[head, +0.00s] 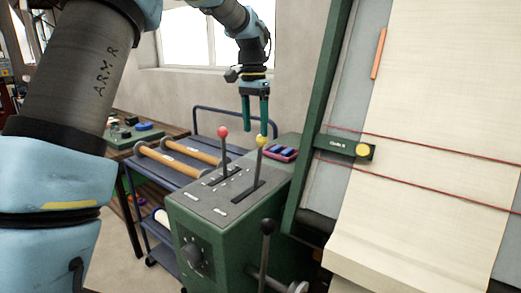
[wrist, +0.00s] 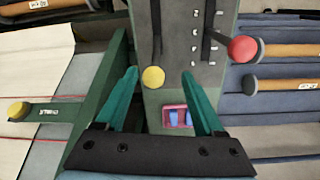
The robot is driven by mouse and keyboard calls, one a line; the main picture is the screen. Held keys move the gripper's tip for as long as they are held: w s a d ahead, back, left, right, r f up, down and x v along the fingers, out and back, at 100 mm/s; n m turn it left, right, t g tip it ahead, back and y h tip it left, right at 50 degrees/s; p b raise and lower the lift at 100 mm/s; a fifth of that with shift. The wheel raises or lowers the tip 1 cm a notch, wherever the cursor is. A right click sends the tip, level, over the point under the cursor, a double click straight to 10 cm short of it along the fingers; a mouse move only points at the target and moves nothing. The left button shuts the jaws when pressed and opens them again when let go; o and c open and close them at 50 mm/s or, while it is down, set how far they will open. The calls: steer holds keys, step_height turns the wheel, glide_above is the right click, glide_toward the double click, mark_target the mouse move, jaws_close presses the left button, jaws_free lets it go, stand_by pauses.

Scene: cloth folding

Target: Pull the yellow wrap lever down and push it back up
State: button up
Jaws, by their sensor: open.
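The yellow-knobbed lever (head: 261,142) stands in the right slot of the green control box's grey top panel (head: 210,205). In the wrist view its yellow knob (wrist: 153,77) lies just ahead of the space between my fingertips, nearer the left finger. My gripper (head: 256,132) points down with green fingers apart, close above or beside the knob in the head view. In the wrist view my gripper (wrist: 162,75) is open and holds nothing. Whether a finger touches the knob I cannot tell.
A red-knobbed lever (head: 223,132) stands in the left slot. A black-knobbed lever (head: 267,227) is at the box's front right. A pink tray with blue pieces (head: 282,153) sits behind. A blue cart (head: 148,168) carries wooden rollers. A green-framed cloth machine (head: 325,115) bounds the right.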

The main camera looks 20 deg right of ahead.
mark_target(259, 168)
steer(key=shift+s+d+r, duration=0.1)
steer(key=shift+d+r, duration=0.2)
steer(key=shift+d, duration=0.25)
steer(key=shift+d+f, duration=0.1)
steer(key=shift+f, duration=0.1)
steer(key=f+p, duration=0.1)
steer(key=f, duration=0.2)
steer(key=f+p, duration=0.1)
steer(key=f, duration=0.2)
steer(key=f+p, duration=0.1)
steer(key=f, duration=0.3)
steer(key=shift+s+d+f, duration=0.1)
steer(key=shift+s, duration=0.25)
jaws_close()
stand_by(0.3)
